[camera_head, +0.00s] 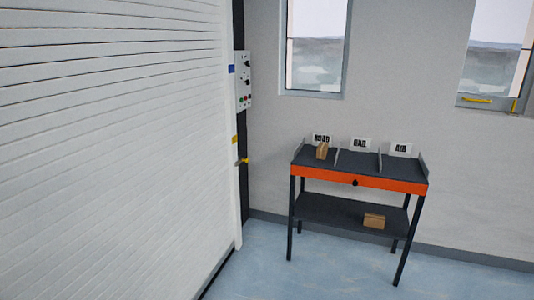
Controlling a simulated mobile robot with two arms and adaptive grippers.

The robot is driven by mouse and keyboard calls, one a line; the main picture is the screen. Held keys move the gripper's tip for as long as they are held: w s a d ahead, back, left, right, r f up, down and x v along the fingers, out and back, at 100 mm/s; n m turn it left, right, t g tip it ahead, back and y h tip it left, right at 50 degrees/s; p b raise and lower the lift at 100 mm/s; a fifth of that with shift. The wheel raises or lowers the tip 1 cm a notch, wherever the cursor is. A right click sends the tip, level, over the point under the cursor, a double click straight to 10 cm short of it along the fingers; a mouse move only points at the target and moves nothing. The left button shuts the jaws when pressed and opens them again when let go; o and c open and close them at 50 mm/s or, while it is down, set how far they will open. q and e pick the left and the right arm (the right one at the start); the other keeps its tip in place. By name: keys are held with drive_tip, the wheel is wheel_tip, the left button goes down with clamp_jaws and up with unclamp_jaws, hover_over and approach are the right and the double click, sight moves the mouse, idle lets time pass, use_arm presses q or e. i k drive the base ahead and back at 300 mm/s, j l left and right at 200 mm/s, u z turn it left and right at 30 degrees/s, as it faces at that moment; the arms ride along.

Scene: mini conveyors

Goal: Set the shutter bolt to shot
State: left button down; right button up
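The white slatted shutter (110,150) fills the left of the view and is down as far as I can see. A small bolt with a yellow knob (243,161) sits low on the shutter's right edge, beside the dark guide rail (244,195). It is too small to tell whether the bolt is shot or drawn. A yellow label (235,140) is just above it. Neither of my grippers is in view.
A grey control box (243,80) with knobs and buttons hangs above the bolt. A dark table with an orange front (360,180) stands right, with three labelled bays, a small box (322,151) on top and another (374,221) on its shelf. Blue floor before it is clear.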

sight(241, 159)
drive_tip(key=i, duration=2.2)
drive_tip(key=i+l, duration=0.1)
drive_tip(key=i, duration=2.05)
drive_tip(key=j+u, duration=0.05)
drive_tip(key=j, duration=0.05)
